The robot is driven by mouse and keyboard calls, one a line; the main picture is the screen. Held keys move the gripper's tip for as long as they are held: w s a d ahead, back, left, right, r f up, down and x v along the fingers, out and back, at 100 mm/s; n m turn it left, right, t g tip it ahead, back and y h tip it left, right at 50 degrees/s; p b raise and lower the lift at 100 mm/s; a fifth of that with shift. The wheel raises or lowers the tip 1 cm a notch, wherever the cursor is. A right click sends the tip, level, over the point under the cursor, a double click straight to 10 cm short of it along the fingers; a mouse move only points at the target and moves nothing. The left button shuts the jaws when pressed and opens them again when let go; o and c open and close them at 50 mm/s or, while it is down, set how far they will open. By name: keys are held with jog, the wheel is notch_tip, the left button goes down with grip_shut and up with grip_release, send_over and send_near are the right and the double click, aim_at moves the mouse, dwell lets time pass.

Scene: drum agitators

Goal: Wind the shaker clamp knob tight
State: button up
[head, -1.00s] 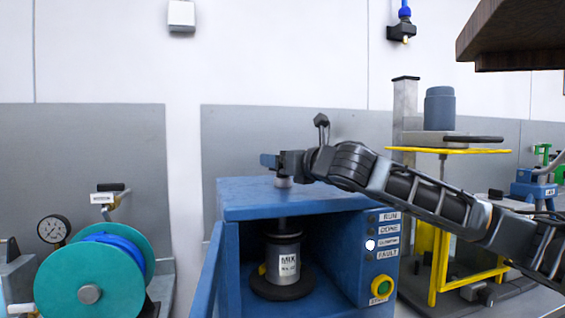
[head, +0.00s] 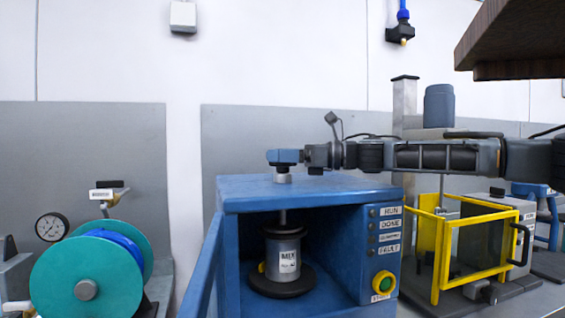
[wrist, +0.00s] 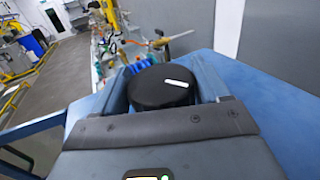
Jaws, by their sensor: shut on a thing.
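The shaker is a blue cabinet (head: 300,190) with an open front. A silver can (head: 283,252) labelled MIX stands inside on a dark round plate, with a clamp rod coming down to it.
The cabinet's right panel has several dark lamps and a green start button (head: 383,284) in a yellow ring. A yellow-framed guard (head: 480,222) stands at right. A teal reel (head: 85,280) is at left. A brown shelf (head: 515,45) overhangs the upper right.

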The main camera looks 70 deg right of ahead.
jog(key=shift+d+n+g+y+b, duration=0.1)
jog(key=shift+n+g+y+b, duration=0.5)
jog(key=shift+n+y+b, duration=0.7)
jog(key=shift+r+y+p, duration=0.15)
jog(key=shift+y+p, duration=0.25)
jog(key=shift+y, duration=0.1)
jog(key=o, duration=1)
jog(key=shift+c, duration=0.2)
jog(key=shift+b+v, duration=0.65)
jog(key=shift+v, duration=3.2)
